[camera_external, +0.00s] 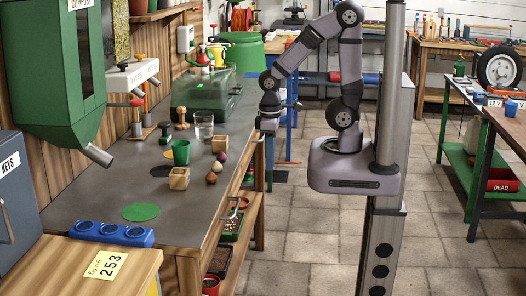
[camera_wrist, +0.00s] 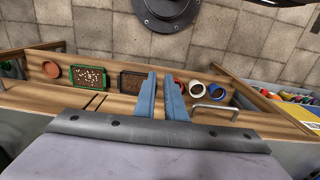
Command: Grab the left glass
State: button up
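A clear glass (camera_external: 203,126) stands upright on the grey workbench (camera_external: 225,165). A green cup (camera_external: 181,152) stands upright nearer the camera and left of the glass. My gripper (camera_external: 268,126) hangs at the bench's right edge, to the right of the glass and apart from it. In the wrist view my gripper (camera_wrist: 161,84) shows two blue fingers with a gap between them and nothing held. Neither the glass nor the green cup shows in the wrist view.
Wooden blocks (camera_external: 179,178) and small bulb-shaped items (camera_external: 212,177) stand near the cup. A green clear-lidded case (camera_external: 210,92) lies behind the glass. Below the bench top, a shelf holds a seed tray (camera_wrist: 91,77) and a red pot (camera_wrist: 51,70). A handle (camera_wrist: 215,110) juts out nearby.

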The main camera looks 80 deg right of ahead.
jog(key=o, duration=1.5)
jog(key=n+t+h+p, duration=0.2)
jog(key=n+h+p, duration=0.4)
jog(key=n+h, duration=0.9)
send_near(203, 122)
jog(key=s+d+n+y, duration=0.2)
jog(key=d+n+y, duration=0.1)
jog(key=d, duration=0.2)
jog(key=shift+n+h, duration=0.6)
jog(key=shift+n, duration=0.2)
jog(key=w+d, duration=0.1)
jog(key=w+d+f, duration=0.1)
jog(key=d, duration=0.1)
jog(key=w+d+f, duration=0.1)
jog(key=shift+w+d+f+b, duration=0.1)
jog(key=shift+d+f+b, duration=0.15)
jog(key=shift+d+b, duration=0.1)
jog(key=shift+p+x, duration=0.3)
jog(key=shift+x, duration=0.65)
jog(key=shift+p+x, duration=1.2)
jog(key=shift+x, duration=1.75)
